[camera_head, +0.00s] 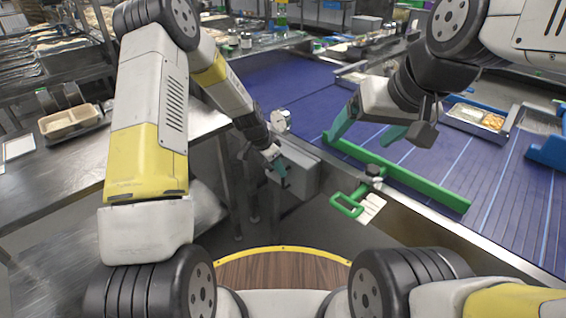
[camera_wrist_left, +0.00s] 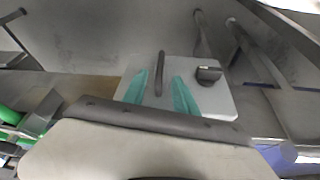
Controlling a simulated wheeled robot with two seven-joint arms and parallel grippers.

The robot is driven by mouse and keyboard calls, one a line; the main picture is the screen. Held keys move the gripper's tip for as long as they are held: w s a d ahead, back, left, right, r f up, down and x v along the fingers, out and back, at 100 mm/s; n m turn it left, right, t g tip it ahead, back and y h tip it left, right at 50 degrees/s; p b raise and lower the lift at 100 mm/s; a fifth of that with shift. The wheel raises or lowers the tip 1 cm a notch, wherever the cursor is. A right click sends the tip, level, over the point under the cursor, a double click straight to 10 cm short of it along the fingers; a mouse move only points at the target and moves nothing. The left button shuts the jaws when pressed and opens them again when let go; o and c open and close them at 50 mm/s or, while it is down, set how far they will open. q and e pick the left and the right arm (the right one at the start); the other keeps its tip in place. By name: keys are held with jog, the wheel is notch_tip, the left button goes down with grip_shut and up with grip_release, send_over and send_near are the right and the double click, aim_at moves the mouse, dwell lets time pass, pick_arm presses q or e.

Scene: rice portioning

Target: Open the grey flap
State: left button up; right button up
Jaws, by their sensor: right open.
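The grey flap (camera_wrist_left: 218,102) is a light grey panel in the left wrist view, with a dark upright bar handle (camera_wrist_left: 159,68) and a dark knob-like latch (camera_wrist_left: 209,74). It looks closed. In the head view, a grey box (camera_head: 304,176) hangs beside the conveyor; my arm partly hides its near face. My left gripper (camera_head: 279,168) is at this box. In the left wrist view its teal fingers (camera_wrist_left: 160,93) are apart, one on each side of the handle; contact cannot be told. My right gripper (camera_head: 367,130) is open and empty above the conveyor.
The blue conveyor (camera_head: 295,86) runs behind, with a green guide bar (camera_head: 425,187) along it. A steel table (camera_head: 50,205) stands left with a beige tray (camera_head: 70,121). A food tray (camera_head: 476,117) sits right.

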pick_arm(q)
jog(key=x, duration=0.6)
jog(key=shift+f, duration=0.1)
jog(key=shift+c, duration=0.4)
grip_shut()
dwell(0.9)
